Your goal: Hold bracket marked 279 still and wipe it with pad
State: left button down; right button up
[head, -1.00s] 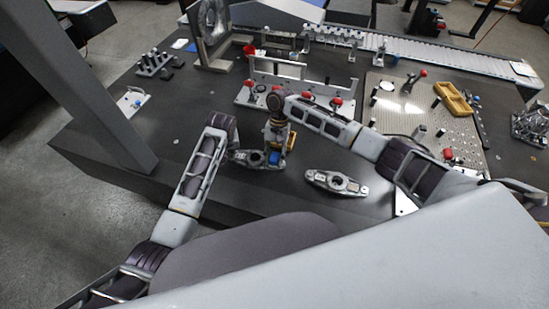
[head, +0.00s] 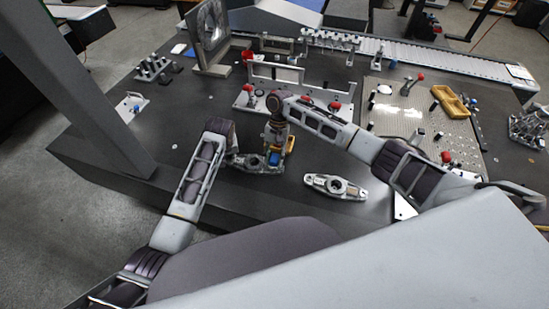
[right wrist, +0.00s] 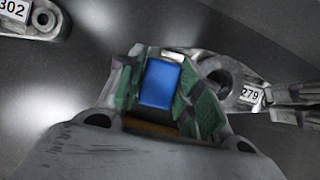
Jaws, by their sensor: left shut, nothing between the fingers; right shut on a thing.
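The grey metal bracket marked 279 (head: 247,161) lies on the dark table at the front centre, partly hidden by my grippers. Its label also shows in the right wrist view (right wrist: 249,94). My right gripper (right wrist: 160,88) is shut on the blue pad (right wrist: 160,82), which also shows low in the head view (head: 274,158). The pad is over or beside the bracket's near part; I cannot tell whether they touch. My left gripper (head: 232,160) is at the bracket's left end, shut with nothing between its fingers. Its fingers show at the right wrist view's right edge (right wrist: 295,112).
A second bracket (head: 322,183), marked 302 in the right wrist view (right wrist: 15,10), lies to the right. A white fixture (head: 300,92) with red knobs stands behind. A perforated plate (head: 405,110) with a yellow tray (head: 450,101) is at right. The table left of my left arm is mostly clear.

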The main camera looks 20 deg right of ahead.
aim_at(273, 170)
jog(key=shift+s+a+f, duration=0.1)
jog(key=shift+s+a, duration=0.25)
jog(key=shift+s, duration=0.4)
jog(key=shift+s+a, duration=0.5)
jog(key=shift+s, duration=0.25)
jog(key=shift+w, duration=0.1)
jog(key=shift+w+d, duration=0.55)
jog(key=shift+w, duration=0.15)
jog(key=shift+w+d, duration=0.5)
jog(key=shift+w, duration=0.25)
jog(key=shift+s+a, duration=0.1)
jog(key=shift+s+a, duration=0.5)
jog(key=shift+s, duration=0.15)
